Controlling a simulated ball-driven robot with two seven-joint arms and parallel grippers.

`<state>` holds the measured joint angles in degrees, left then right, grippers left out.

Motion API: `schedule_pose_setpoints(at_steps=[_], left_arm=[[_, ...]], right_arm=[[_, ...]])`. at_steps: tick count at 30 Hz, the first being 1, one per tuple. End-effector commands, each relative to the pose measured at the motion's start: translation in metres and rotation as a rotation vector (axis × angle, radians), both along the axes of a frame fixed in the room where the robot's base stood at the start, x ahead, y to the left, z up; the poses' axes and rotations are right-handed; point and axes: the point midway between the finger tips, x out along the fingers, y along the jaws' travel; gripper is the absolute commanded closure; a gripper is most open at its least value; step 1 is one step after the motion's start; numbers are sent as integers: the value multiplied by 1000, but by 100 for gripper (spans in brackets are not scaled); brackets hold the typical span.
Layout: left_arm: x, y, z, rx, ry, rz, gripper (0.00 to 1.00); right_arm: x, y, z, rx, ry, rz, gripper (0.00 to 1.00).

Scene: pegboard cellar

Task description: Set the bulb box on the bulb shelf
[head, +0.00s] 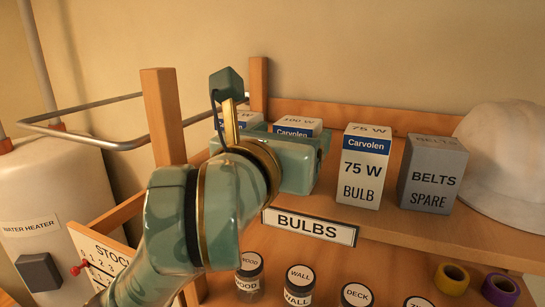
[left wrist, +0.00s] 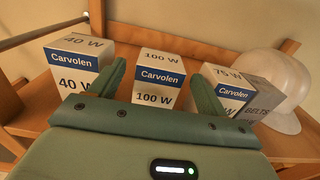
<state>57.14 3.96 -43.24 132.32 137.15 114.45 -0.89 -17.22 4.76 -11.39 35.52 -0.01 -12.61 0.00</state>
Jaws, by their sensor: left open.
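Three white-and-blue Carvolen bulb boxes stand upright on the wooden bulb shelf (head: 410,228), above its BULBS label (head: 310,226). The 75 W box (head: 366,166) shows fully in the head view. The 100 W box (head: 298,127) and 40 W box (head: 240,118) are partly hidden behind my left arm and gripper. My left gripper (left wrist: 160,72) is open and empty, with the 100 W box (left wrist: 159,66) seen between its fingers. The 40 W box (left wrist: 72,60) is left of them, and the right finger overlaps the 75 W box (left wrist: 232,90). My right gripper is out of view.
A grey BELTS SPARE box (head: 432,175) stands right of the 75 W box, beside a white hard hat (head: 507,155). Lidded jars (head: 299,285) and tape rolls (head: 500,289) sit below. A wooden post (head: 163,115), metal rail (head: 95,143) and water heater (head: 50,195) are at left.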

Motion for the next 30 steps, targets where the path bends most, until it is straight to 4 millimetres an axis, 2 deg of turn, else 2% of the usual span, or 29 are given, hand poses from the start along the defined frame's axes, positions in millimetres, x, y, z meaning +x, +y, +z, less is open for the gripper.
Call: schedule_pose_setpoints(at_steps=[3, 6, 9, 14, 30], left_arm=[[-32, 9, -2, -2, -7, -5, 24], [-53, 17, 0, -2, -8, -4, 24], [-59, 21, -4, 1, -9, 6, 24], [-69, 24, -3, 0, -4, 4, 24], [-73, 24, 0, -1, -1, -1, 24]], right_arm=[[0, 0, -9, 1, 1, 0, 64], [0, 1, -9, 2, 1, 0, 64], [-1, 2, -31, 3, 1, -1, 64], [-1, 5, -43, 7, 2, -1, 64], [-1, 5, -45, 6, 2, 0, 64]])
